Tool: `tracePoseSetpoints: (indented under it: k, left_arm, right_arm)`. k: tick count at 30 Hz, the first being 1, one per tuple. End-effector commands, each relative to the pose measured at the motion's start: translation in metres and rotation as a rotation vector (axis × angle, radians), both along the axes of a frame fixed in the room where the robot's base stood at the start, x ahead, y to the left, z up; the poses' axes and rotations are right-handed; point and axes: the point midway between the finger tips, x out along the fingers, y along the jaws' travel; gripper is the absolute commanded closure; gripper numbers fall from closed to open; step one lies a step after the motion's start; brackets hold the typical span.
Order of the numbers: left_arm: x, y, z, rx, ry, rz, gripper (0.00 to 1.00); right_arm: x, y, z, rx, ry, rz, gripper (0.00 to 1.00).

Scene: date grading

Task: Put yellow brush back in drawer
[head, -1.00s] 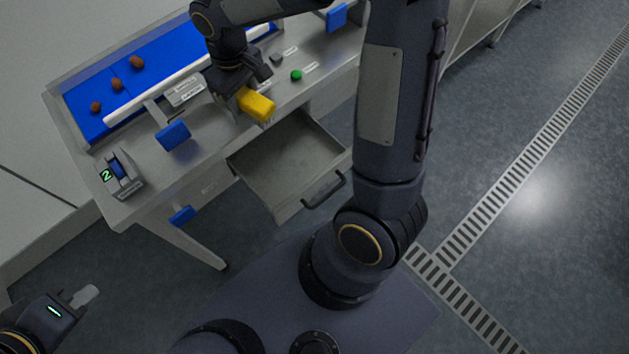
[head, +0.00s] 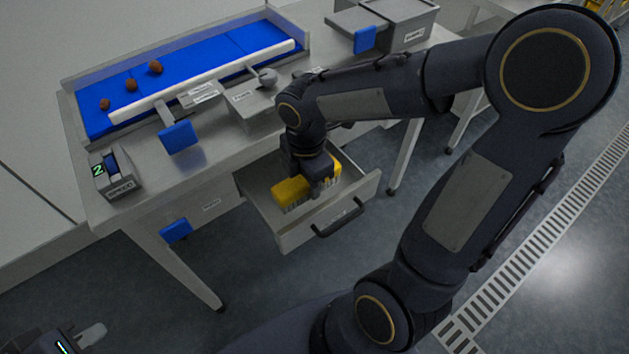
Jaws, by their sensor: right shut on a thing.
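The yellow brush (head: 292,192) is in my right gripper (head: 318,188), which is shut on it. The brush is over the open drawer (head: 262,208), within its outline in the head view, with pale bristles facing down. I cannot tell whether the bristles touch the drawer floor. The drawer is pulled out from under the steel table and has a dark handle (head: 338,218) on its front. My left gripper (head: 90,335) is at the bottom left, away from the table. Only part of it shows, and its jaw state is unclear.
A grey lidded box (head: 398,22) stands at the back right.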

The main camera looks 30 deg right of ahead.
Motion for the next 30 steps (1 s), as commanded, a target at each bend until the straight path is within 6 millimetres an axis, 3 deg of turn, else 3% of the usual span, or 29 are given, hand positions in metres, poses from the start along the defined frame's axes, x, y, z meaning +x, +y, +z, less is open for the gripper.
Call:
tracePoseSetpoints:
  k: [4,12,20,26,30]
  left_arm:
    - [0.000,0.000,0.002,0.000,0.000,0.000,1.00]
    - [0.000,0.000,-0.002,0.000,0.000,0.000,1.00]
    - [0.000,0.000,-0.002,0.000,0.000,0.000,1.00]
    - [0.000,0.000,-0.006,0.000,0.000,0.000,1.00]
    - [0.000,0.000,-0.006,0.000,0.000,0.000,1.00]
  right_arm:
    - [0.027,-0.027,-0.017,0.001,0.004,-0.006,0.82]
    - [0.052,-0.052,-0.061,0.001,0.002,-0.003,0.82]
    - [0.061,-0.061,-0.075,0.000,0.000,-0.002,0.82]
    - [0.061,-0.062,-0.105,0.001,0.002,-0.002,0.82]
    - [0.062,-0.062,-0.107,0.000,-0.001,-0.002,0.82]
